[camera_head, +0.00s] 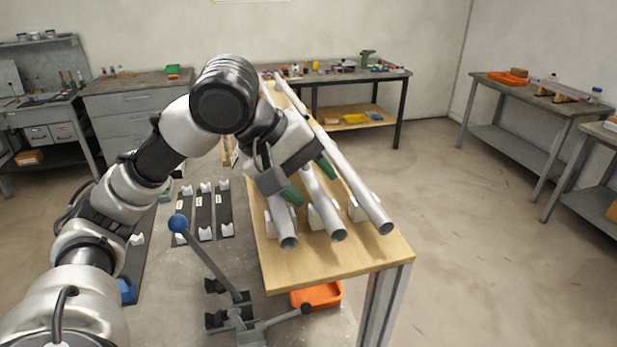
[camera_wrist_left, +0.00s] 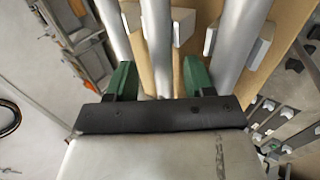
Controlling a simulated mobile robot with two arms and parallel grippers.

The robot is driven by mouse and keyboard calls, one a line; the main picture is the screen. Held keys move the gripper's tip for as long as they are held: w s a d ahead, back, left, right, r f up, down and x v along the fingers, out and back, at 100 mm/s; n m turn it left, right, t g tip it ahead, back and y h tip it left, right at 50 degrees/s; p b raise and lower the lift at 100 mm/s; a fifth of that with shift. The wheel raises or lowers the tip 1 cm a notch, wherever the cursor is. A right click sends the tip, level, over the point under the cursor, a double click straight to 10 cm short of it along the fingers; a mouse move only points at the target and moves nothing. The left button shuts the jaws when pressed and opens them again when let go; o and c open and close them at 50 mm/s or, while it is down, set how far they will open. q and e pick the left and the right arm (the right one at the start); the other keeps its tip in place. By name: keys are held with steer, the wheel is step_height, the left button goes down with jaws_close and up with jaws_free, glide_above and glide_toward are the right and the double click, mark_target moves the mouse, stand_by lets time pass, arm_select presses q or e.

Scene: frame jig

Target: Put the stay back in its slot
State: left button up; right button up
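Three grey metal tubes lie side by side in white cradles on a wooden-topped table (camera_head: 330,262): a left tube (camera_head: 284,228), a middle tube (camera_head: 328,210) and a right tube (camera_head: 365,200). I cannot tell which of them is the stay. My left gripper (camera_head: 308,179) is open over the tubes, with green fingertips apart. In the left wrist view the middle tube (camera_wrist_left: 157,45) runs between the fingers (camera_wrist_left: 159,80); I cannot tell whether they touch it. Another tube (camera_wrist_left: 240,40) lies outside the right finger. My right gripper is out of view.
A lever with a blue knob (camera_head: 178,223) stands left of the table. Black strips with white cradles (camera_head: 204,212) lie behind it. Benches line the walls; the floor at right is clear.

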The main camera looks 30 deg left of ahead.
arm_select(q)
steer(key=v, duration=1.1)
steer(key=shift+d+f, duration=0.1)
stand_by(0.5)
